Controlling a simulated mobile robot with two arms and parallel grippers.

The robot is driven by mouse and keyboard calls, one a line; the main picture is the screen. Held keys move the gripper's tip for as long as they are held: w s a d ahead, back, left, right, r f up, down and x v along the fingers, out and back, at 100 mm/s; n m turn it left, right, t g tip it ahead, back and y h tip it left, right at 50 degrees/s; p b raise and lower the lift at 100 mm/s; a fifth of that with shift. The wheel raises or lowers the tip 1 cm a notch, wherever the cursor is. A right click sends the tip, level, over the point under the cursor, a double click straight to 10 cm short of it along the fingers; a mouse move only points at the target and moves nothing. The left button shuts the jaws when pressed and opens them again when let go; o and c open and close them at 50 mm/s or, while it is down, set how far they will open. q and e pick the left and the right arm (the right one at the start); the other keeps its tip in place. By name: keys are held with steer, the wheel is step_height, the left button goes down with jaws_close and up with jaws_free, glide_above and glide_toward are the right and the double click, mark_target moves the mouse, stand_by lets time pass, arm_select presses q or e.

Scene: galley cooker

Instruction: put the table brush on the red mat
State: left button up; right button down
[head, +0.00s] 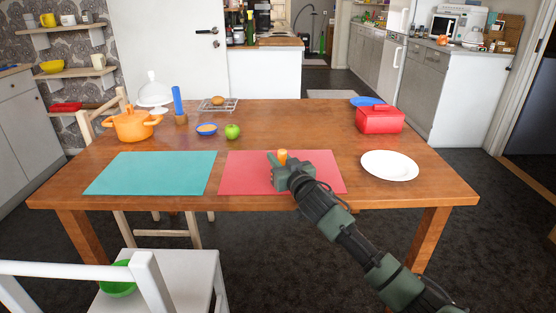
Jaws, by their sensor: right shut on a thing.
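The red mat (325,177) lies flat at the front middle of the wooden table. My right gripper (280,162) is over the mat's upper middle and is shut on a small orange thing (282,155), which looks like the table brush. Only its orange top shows; the gripper hides the rest, so I cannot tell whether it touches the mat. My left gripper is not in view.
A teal mat (152,173) lies left of the red mat, and a white plate (389,165) lies right. A green apple (232,131), blue bowl (207,129), orange pot (132,124) and red box (380,119) stand behind. A white chair (175,275) is in front.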

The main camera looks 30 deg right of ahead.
steer(key=c, duration=1.2)
jaws_free()
steer(key=shift+c, duration=0.2)
